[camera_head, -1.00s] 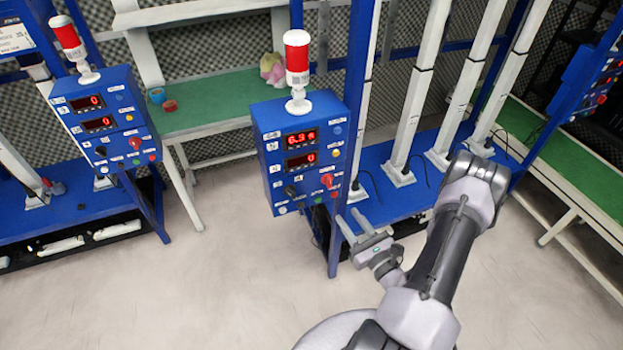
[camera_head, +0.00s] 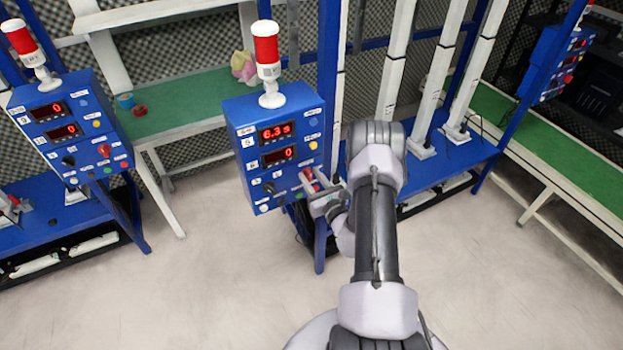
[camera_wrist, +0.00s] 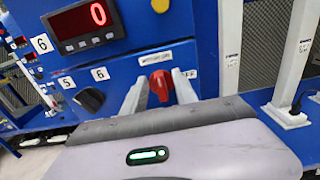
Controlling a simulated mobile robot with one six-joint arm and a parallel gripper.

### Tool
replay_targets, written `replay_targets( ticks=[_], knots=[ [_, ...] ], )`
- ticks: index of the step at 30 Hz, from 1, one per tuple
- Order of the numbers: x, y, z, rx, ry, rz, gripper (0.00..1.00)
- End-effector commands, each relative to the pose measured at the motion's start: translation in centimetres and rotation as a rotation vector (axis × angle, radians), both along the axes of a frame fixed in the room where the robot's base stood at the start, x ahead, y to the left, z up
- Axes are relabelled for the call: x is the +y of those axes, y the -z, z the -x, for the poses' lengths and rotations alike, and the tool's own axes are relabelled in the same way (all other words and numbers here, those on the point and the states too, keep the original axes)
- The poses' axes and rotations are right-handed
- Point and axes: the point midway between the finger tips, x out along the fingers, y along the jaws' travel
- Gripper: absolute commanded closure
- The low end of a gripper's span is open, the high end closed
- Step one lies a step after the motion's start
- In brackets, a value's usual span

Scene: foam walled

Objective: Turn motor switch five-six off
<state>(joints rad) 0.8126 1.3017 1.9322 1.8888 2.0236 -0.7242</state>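A blue control box (camera_head: 262,117) stands in the middle of the head view, with two red displays and a red-and-white lamp on top. In the wrist view a red rotary knob (camera_wrist: 161,84) sits under a white label that seems to begin with "MOTOR". A black knob (camera_wrist: 90,100) sits to its left, near labels 5 and 6. My gripper (camera_wrist: 159,90) reaches to the box front, with one finger on each side of the red knob. The fingers are apart; I cannot tell whether they touch it. It also shows at the box's lower right in the head view (camera_head: 312,190).
Another blue control box (camera_head: 85,105) stands at the left. A green-topped bench (camera_head: 185,112) is behind, with small items on it. White posts (camera_head: 436,75) rise from a blue frame at the right. The pale floor in front is open.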

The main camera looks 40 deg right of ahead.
Motion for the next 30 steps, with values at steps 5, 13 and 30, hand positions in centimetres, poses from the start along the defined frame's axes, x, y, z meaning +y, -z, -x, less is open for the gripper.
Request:
replay_targets(
  ticks=[5, 13, 30],
  knots=[
    [0.00, -0.02, -0.02, 0.000, 0.000, 0.000, 0.65],
    [0.00, 0.00, 0.02, 0.001, 0.000, 0.001, 1.00],
    [-0.18, 0.03, 0.08, -0.039, 0.000, -0.165, 1.00]
  ],
)
